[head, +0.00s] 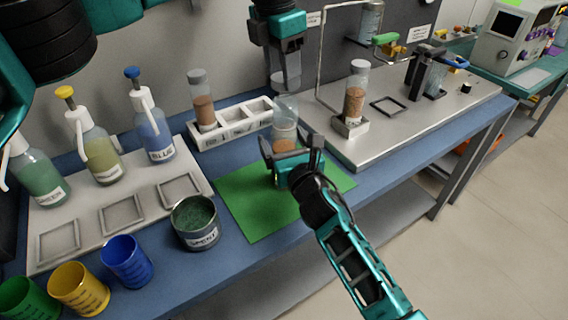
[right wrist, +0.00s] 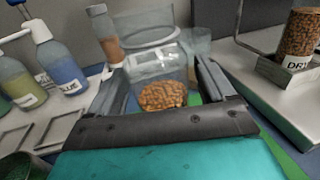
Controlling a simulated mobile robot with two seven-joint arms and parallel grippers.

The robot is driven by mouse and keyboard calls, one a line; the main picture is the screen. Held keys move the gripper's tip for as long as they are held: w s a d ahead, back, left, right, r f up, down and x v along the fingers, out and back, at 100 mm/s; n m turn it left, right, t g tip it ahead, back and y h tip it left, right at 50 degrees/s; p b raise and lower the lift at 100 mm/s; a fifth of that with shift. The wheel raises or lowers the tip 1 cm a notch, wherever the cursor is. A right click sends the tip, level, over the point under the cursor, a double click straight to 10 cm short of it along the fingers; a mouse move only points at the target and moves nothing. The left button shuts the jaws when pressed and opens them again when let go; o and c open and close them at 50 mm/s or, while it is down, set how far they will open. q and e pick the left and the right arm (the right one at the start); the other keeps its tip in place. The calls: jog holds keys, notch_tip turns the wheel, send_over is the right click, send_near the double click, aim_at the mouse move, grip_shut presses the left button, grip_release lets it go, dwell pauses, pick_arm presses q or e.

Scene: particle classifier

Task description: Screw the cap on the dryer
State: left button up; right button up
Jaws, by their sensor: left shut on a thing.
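A clear jar (head: 285,109) with brown pellets stands upright at the back edge of the green mat. In the right wrist view its pellets (right wrist: 163,96) show between my fingers. My right gripper (head: 291,156) is open around its lower part, one finger on each side, with a gap at the right. My left gripper (head: 284,84) points down just above the jar and is shut on a pale cap (head: 277,79), mostly hidden by the fingers. I cannot tell whether cap and jar touch. Another capped pellet jar (head: 355,88) stands in a holder labelled DRY (right wrist: 296,68).
A white rack (head: 236,123) holding a pellet jar (head: 201,100) stands behind the mat (head: 245,205). A dark cup (head: 196,222) stands left of the mat, with coloured cups (head: 127,262) and pump bottles (head: 151,125) further left. A metal platform (head: 425,120) is at right.

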jog(key=c, duration=1.3)
pick_arm(q)
send_over(285, 122)
jog(key=shift+s+a+f, duration=0.1)
jog(key=shift+f, duration=1.15)
jog(key=shift+s+a+f, duration=0.1)
jog(key=shift+f, duration=1.15)
pick_arm(e)
jog(key=shift+c, duration=0.2)
pick_arm(q)
jog(key=shift+f, duration=0.1)
jog(key=shift+f, duration=0.75)
jog(key=shift+f, duration=0.6)
